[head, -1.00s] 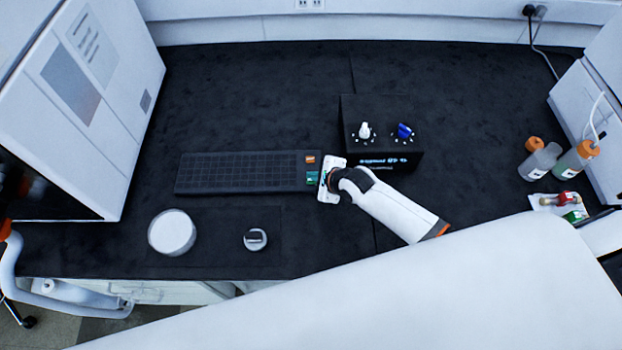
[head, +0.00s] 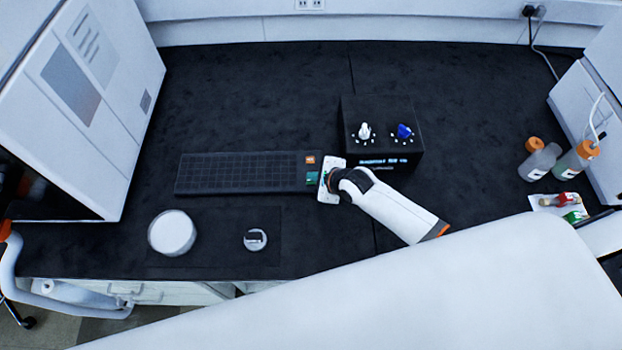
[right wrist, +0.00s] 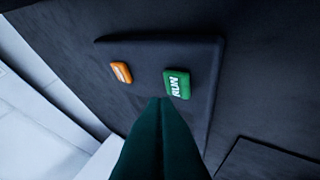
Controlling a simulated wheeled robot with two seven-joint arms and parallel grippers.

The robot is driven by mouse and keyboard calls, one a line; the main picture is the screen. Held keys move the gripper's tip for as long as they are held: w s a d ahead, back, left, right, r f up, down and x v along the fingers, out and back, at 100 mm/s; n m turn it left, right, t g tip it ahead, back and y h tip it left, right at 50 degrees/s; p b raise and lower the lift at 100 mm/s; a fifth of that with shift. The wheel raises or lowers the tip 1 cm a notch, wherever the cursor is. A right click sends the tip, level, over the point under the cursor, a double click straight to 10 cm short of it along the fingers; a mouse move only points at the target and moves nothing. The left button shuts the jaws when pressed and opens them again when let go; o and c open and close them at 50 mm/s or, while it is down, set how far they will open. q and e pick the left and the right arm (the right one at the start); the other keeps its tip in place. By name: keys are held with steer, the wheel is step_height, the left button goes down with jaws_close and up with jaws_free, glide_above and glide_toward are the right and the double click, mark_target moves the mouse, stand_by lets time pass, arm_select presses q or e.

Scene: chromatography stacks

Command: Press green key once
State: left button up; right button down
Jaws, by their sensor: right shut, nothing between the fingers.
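The green key (head: 312,178), marked RUN, is at the right end of a black keyboard (head: 240,188). It also shows in the right wrist view (right wrist: 176,84). An orange key (head: 310,160) sits beside it on the same keyboard. My right gripper (head: 324,180) is shut and empty, beside the green key at the keyboard's right end. In the right wrist view its dark fingertips (right wrist: 160,102) are together at the lower edge of the green key; whether they touch it, I cannot tell. My left gripper is not seen.
A black box (head: 365,108) with a white knob and a blue knob stands behind my right gripper. A round white container (head: 172,232) and a small round item (head: 255,239) are in front of the keyboard. Bottles (head: 542,160) stand at the right. The back of the bench is clear.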

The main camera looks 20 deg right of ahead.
steer(key=shift+f, duration=0.15)
stand_by(0.5)
steer(key=shift+f, duration=0.3)
steer(key=shift+f, duration=0.4)
stand_by(0.6)
steer(key=shift+r, duration=0.1)
steer(key=shift+r+p, duration=0.7)
steer(key=shift+p, duration=0.15)
steer(key=shift+r, duration=0.1)
step_height(320, 180, up, 5)
steer(key=p, duration=0.5)
steer(key=shift+p, duration=0.35)
